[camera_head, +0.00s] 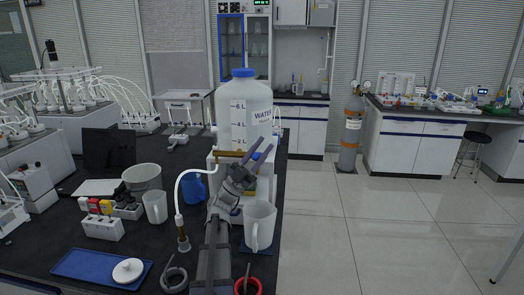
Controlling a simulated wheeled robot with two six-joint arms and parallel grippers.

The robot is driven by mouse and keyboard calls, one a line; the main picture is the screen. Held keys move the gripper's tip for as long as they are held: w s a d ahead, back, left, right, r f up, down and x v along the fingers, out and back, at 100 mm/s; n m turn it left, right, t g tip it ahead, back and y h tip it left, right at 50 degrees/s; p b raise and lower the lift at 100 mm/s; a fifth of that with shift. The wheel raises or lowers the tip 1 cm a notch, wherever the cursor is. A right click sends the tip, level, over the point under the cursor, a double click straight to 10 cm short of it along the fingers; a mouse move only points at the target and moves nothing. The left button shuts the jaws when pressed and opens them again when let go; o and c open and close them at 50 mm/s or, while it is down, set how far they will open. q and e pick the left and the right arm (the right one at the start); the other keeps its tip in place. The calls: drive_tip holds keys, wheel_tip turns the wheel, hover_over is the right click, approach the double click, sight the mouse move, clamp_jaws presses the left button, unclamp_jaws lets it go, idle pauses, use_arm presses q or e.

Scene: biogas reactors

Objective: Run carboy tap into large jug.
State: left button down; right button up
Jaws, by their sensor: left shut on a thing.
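The white carboy (238,110) with a blue cap stands upright on a white stand near the table's right edge. Its label reads WATER. My left gripper (258,152) reaches up in front of the carboy's lower part. It is shut at the carboy tap, a small blue part of which shows between the fingers. The fingers and wrist hide most of the tap. The large white jug (260,222) stands upright below and slightly right of the gripper, its handle facing me. I cannot see into it or make out any flow. My right gripper is not in view.
A blue jug (193,188), a white beaker (155,207) and a grey bucket (142,178) stand left of the stand. A white hose (179,195) hangs beside my arm. A blue tray (100,267) lies front left. Open floor is at right.

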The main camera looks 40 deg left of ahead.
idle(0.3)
use_arm(q)
drive_tip(key=c, duration=0.6)
unclamp_jaws()
drive_tip(key=b+v, duration=0.6)
drive_tip(key=v, duration=0.1)
drive_tip(key=shift+s+a+f, duration=0.1)
drive_tip(key=shift+s+f, duration=0.05)
drive_tip(key=shift+f, duration=0.25)
